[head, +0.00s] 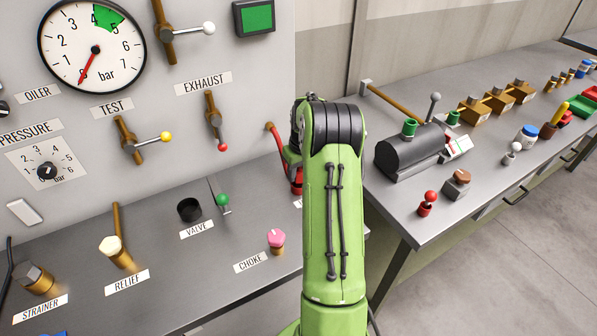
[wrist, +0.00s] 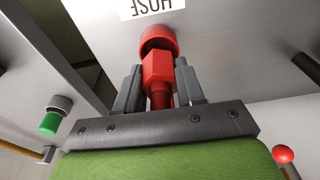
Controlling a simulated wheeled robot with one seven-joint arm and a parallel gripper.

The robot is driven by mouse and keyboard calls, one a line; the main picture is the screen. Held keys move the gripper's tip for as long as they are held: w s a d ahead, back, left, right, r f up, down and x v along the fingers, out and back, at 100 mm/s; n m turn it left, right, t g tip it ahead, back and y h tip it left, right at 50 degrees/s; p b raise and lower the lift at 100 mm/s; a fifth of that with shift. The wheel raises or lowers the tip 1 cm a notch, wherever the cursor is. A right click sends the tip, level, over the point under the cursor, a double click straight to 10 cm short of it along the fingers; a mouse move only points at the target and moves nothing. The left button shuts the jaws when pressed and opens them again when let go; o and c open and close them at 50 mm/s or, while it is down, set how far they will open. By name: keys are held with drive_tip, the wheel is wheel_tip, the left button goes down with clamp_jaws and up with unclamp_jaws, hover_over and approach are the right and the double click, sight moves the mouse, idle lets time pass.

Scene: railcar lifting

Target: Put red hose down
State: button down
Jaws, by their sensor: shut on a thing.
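The red hose shows in the head view as a short curved piece (head: 277,138) by the grey panel, left of my green arm. Its red hexagonal end (wrist: 158,72) is between the two grey fingers of my gripper (wrist: 160,86) in the wrist view, and the gripper is shut on it. Just beyond it is a round red holder (wrist: 155,32) on the grey bench, beside an upside-down HOSE label (wrist: 150,6). The hose end lines up with the holder and overlaps it in the picture; I cannot tell whether it is seated. In the head view my arm hides most of this.
The grey bench (head: 230,275) carries a green-knobbed valve lever (head: 222,202), a pink choke knob (head: 276,238) and a relief fitting (head: 116,250). The upright panel has a gauge (head: 92,45) and levers. A second bench (head: 470,205) with several parts stands right.

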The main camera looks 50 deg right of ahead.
drive_tip(key=shift+f, duration=0.2)
drive_tip(key=c, duration=0.6)
unclamp_jaws()
drive_tip(key=shift+c, duration=0.2)
